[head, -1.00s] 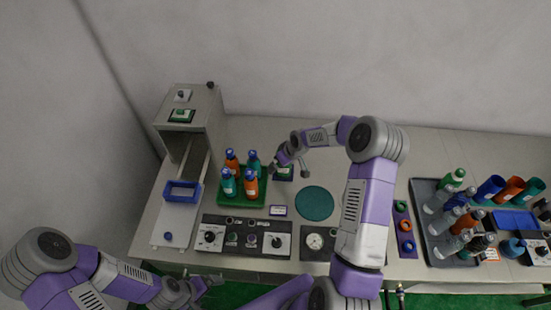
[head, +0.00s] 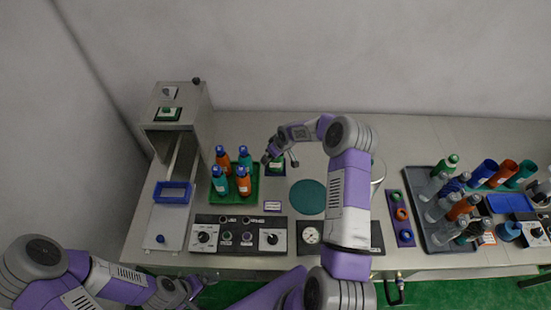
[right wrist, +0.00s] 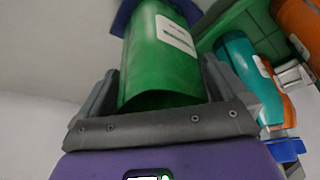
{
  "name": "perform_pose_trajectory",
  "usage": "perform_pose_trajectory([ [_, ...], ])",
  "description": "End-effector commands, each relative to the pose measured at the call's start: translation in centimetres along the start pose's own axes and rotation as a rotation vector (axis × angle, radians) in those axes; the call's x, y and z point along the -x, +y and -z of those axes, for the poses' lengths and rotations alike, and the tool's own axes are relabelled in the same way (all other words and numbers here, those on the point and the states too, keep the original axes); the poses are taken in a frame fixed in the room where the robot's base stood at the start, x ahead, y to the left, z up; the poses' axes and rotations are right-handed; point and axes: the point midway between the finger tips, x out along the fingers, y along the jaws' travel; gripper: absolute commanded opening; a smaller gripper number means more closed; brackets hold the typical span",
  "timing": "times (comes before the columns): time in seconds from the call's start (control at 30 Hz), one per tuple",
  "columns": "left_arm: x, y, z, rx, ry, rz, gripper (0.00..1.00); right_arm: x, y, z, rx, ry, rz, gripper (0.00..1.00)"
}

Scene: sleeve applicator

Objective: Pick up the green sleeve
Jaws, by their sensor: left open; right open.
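The green sleeve (right wrist: 165,65), a tube with a white label, stands on a dark blue base (right wrist: 122,18) in the right wrist view. My right gripper's grey open fingers lie on either side of it; I cannot tell whether they touch it. In the head view the sleeve (head: 278,168) is small and partly hidden under my right gripper (head: 280,161), beside the bottle tray. My left gripper (head: 192,290) is open and empty at the table's front edge, low in the view.
A green tray (head: 251,197) with orange and teal bottles stands just left of the sleeve. A grey press-like machine (head: 180,118) stands at left, a teal disc (head: 307,197) lies right of the sleeve, and control panels (head: 238,236) line the front. A grey tray (head: 418,182) holds bottles at right.

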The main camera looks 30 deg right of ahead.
Motion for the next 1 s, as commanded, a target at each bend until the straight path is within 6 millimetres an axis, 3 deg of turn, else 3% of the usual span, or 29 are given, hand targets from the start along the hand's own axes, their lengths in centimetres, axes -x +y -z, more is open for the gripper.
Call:
perform_pose_trajectory([
  [0.17,0.0,0.0,0.0,0.0,0.0,0.0,1.0,0.0,0.0,0.0,0.0,0.0,0.0,1.0],
  [0.47,0.0,0.0,0.0,0.0,0.0,0.0,1.0,0.0,0.0,0.0,0.0,0.0,0.001,0.54],
  [0.77,0.0,0.0,0.0,0.0,0.0,0.0,1.0,0.3,0.0,0.1,0.0,0.001,0.0,0.53],
  [1.0,-0.1,-0.1,0.0,0.0,0.0,0.0,1.0,3.9,0.0,1.7,0.001,0.005,-0.002,0.53],
])
